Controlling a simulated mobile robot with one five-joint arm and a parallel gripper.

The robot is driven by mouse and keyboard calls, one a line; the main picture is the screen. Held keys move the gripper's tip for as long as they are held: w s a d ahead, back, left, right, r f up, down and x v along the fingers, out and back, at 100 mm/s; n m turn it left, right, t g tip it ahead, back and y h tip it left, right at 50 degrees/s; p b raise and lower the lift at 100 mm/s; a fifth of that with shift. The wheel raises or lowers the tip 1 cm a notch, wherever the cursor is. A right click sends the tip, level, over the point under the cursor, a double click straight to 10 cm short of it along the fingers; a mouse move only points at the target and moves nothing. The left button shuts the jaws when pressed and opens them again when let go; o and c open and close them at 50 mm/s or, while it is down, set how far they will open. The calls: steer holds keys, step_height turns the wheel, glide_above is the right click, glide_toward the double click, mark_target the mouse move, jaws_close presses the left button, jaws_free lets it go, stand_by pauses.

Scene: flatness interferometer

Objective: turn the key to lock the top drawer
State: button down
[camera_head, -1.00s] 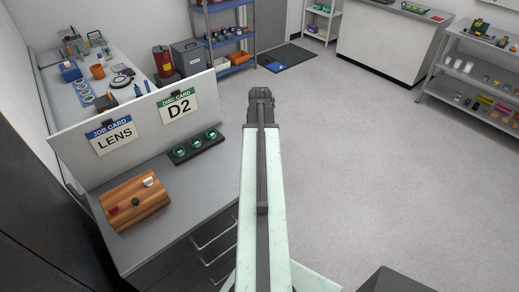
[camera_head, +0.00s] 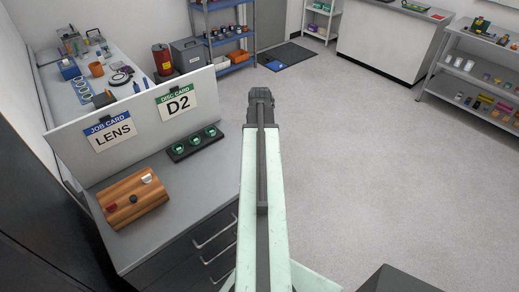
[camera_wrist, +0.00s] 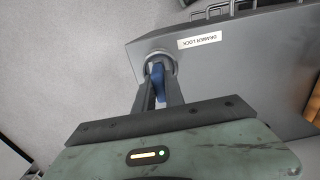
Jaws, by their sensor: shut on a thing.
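The blue key (camera_wrist: 159,82) stands in the round grey drawer lock (camera_wrist: 158,58) in the wrist view. My gripper (camera_wrist: 159,88) is shut on the key, one finger on each side of it. The label "DRAWER LOCK" (camera_wrist: 200,40) is right of the lock on the grey front. In the head view, drawer handles (camera_head: 216,231) show on the bench front, left of my arm. The key, the lock and my fingertips are not visible there. How far the key is turned is hard to tell.
A wooden block (camera_head: 150,205) and a black tray (camera_head: 195,143) with several green-lit rings lie on the bench top. The floor (camera_head: 350,160) right of my arm is clear.

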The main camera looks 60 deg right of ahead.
steer(key=shift+f+b, duration=0.85)
steer(key=shift+f, duration=0.1)
